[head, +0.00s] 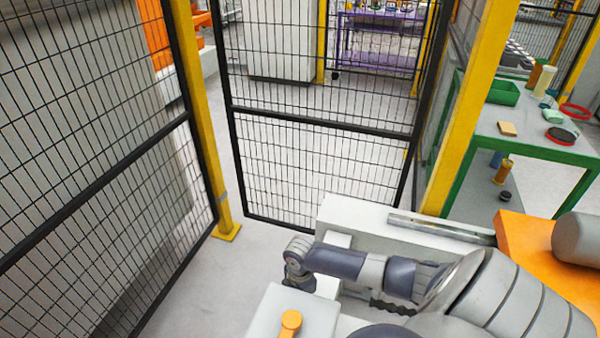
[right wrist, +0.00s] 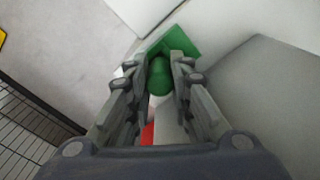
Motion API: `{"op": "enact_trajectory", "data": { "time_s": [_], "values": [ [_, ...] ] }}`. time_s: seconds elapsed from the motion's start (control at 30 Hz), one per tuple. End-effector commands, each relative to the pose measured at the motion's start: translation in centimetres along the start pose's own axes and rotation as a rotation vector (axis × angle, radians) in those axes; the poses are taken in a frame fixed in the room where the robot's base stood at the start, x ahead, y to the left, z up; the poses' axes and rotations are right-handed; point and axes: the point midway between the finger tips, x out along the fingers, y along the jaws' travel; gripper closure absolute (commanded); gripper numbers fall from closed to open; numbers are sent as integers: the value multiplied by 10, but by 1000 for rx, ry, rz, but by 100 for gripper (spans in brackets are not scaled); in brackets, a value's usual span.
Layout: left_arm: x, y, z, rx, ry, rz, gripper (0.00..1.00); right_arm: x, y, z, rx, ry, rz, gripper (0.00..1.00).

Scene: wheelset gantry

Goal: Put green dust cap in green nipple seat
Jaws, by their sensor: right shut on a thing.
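In the right wrist view, my right gripper (right wrist: 157,68) is shut on a rounded green dust cap (right wrist: 160,78), held between its two fingertips. A flat green piece with straight edges (right wrist: 183,44) shows just beyond the fingertips, against a pale surface. It may be the green nipple seat; the cap overlaps it in this view, and I cannot tell whether they touch. In the head view my right arm reaches in from the lower right, and its fingers and the cap cannot be made out. My left gripper is not in view.
A red part (right wrist: 148,134) shows below the cap in the wrist view. In the head view, a white box with an orange knob (head: 291,320) stands at the bottom. Black mesh fencing (head: 320,170) with yellow posts stands beyond. A green-framed table (head: 515,130) is at right.

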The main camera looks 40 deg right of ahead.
Motion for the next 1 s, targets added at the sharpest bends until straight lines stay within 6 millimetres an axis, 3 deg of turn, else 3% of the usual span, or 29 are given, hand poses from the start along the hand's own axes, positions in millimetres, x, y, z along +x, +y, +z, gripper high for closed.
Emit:
{"op": "enact_trajectory", "data": {
  "time_s": [0.1, 0.47, 0.5, 0.57, 1.0],
  "values": [
    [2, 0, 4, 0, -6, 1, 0, 10, 1, 0, 0, 0, 2, 100],
    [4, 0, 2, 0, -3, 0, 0, 13, 0, 0, 0, 0, 1, 100],
    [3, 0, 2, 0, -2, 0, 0, 13, 0, 0, 0, 0, 1, 76],
    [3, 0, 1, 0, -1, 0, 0, 13, 0, 0, 0, 0, 1, 62],
    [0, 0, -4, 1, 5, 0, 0, 5, 1, 0, -1, 1, 3, 60]
  ]
}}
